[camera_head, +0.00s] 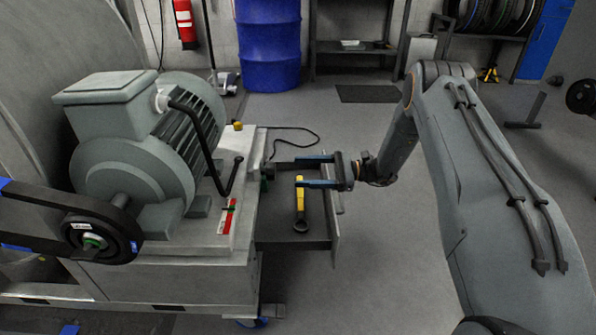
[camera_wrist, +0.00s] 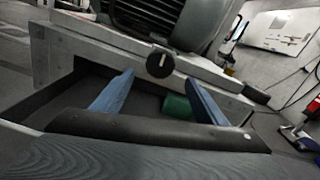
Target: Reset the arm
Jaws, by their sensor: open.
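My gripper (camera_head: 290,172) is open and empty, with its two blue fingers pointing left over the open drawer (camera_head: 336,225) of the test bench. In the wrist view my gripper (camera_wrist: 159,77) shows its fingers spread apart, with nothing held between them. The arm reaches in from the right of the head view. A tool with a yellow handle and a dark ring end (camera_head: 300,207) lies in the drawer below the fingers. A green cylinder (camera_wrist: 177,106) lies in the drawer, seen between the fingers in the wrist view.
A large grey motor (camera_head: 135,165) with a belt drive stands on the bench (camera_head: 190,275) to the left. A black lever (camera_head: 230,178) and a red and white tool (camera_head: 228,216) are on the bench top. A blue drum (camera_head: 268,45) stands behind.

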